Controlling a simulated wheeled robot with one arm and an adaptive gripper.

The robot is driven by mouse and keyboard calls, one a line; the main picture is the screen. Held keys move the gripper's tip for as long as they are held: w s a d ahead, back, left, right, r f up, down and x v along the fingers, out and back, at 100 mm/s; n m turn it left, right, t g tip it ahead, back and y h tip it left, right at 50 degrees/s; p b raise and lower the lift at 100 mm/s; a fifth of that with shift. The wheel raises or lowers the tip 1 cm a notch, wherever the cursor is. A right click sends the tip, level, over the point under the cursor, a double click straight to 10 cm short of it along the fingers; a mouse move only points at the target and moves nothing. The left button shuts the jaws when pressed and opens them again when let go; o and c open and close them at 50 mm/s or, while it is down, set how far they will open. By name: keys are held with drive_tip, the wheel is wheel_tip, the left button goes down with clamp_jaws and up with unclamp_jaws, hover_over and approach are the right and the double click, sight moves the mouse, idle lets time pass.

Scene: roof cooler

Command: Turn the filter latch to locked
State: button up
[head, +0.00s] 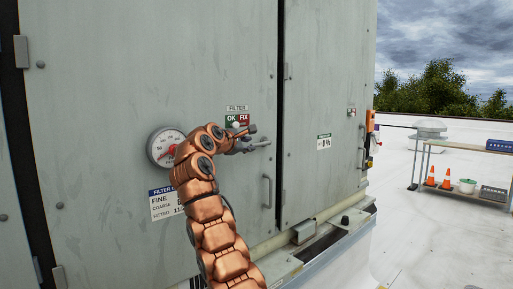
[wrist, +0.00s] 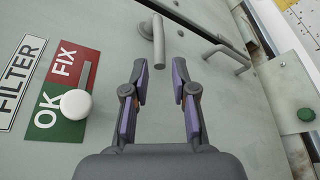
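The filter latch is a grey lever handle (head: 262,144) on the cabinet door, lying roughly level, right of and below the OK/FIX plate. In the wrist view the lever (wrist: 158,42) points down the picture from its round mount, its free end toward the gap between my fingertips. My gripper (wrist: 161,76) is open and empty, fingers on either side of the lever's line. Whether the tip is between them in depth cannot be told. In the head view my gripper (head: 248,139) is at the lever's left end and partly hides it.
A white knob (wrist: 76,104) sits by the OK/FIX plate (wrist: 62,88). A vertical pull handle (head: 267,191) is below the latch. A round gauge (head: 165,147) is left of my arm. A shelf with cones (head: 446,183) stands far right on open roof.

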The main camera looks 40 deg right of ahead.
sight(256, 144)
drive_tip(key=p+x, duration=0.3)
drive_tip(key=x, duration=0.3)
drive_tip(key=shift+w+d+r+p, duration=0.1)
drive_tip(key=shift+w+d+p, duration=0.05)
drive_tip(key=shift+d+p, duration=0.25)
drive_tip(key=shift+w+d+f, duration=0.1)
drive_tip(key=shift+d+f, duration=0.1)
drive_tip(key=shift+d, duration=0.15)
clamp_jaws()
